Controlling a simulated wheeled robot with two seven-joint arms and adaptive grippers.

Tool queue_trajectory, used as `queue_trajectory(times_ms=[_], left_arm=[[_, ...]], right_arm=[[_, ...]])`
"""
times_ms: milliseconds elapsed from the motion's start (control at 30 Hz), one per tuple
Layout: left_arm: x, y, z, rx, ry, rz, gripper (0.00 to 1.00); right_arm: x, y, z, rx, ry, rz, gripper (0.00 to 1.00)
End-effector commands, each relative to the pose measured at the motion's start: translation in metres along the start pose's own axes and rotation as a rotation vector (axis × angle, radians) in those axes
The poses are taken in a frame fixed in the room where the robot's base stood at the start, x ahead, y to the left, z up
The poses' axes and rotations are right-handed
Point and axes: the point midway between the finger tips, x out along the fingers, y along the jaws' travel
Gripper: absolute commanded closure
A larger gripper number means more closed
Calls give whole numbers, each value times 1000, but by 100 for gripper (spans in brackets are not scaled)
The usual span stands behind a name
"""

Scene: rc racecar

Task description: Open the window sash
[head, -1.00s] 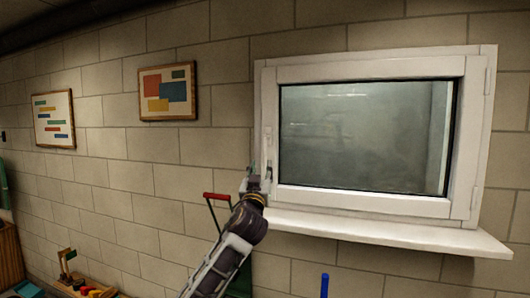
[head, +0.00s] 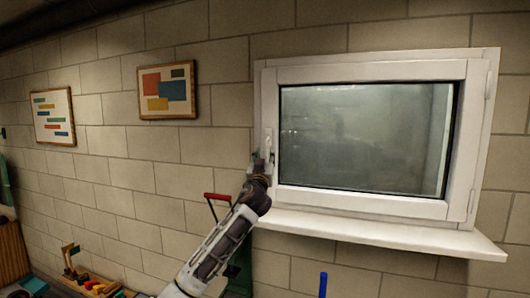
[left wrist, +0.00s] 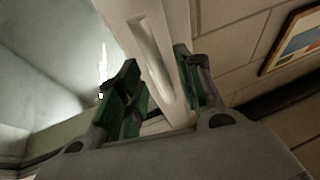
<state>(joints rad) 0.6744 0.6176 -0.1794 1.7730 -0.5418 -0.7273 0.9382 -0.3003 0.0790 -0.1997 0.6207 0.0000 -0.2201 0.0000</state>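The white window sash (head: 370,69) appears closed in its frame on the block wall. Its white handle (head: 268,141) is on the sash's left side and points up and down; its lower part is hidden by my left gripper (head: 261,159). In the left wrist view, the handle (left wrist: 152,52) runs ahead of the gap between the fingers. My left gripper (left wrist: 158,88) has its green-padded fingers apart, one on each side of the handle's line. I cannot tell whether either finger touches it. My right gripper is not in view.
A white sill (head: 390,235) juts out below the window. Two framed pictures hang on the wall, one (head: 167,91) nearer the window and one (head: 53,118) farther left. A red-handled green thing (head: 218,197) stands behind my left arm. Toys (head: 90,283) lie at lower left.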

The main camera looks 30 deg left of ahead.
Motion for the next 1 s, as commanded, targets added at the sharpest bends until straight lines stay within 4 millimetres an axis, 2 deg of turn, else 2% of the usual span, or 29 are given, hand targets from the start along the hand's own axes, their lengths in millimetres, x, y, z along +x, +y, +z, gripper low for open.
queue_trajectory(times_ms=[100, 300, 667, 933, 1000], left_arm=[[10, 0, -2, 0, 0, -1, 64], [19, 0, -1, 1, 0, -1, 64], [20, 0, 0, 1, 0, 0, 64], [20, 0, 0, 0, 0, -1, 97], [20, 0, 0, 0, 0, -1, 100]], right_arm=[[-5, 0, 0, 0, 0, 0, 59], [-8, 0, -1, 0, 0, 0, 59], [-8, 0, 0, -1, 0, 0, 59], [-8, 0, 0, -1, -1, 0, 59], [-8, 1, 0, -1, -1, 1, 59]])
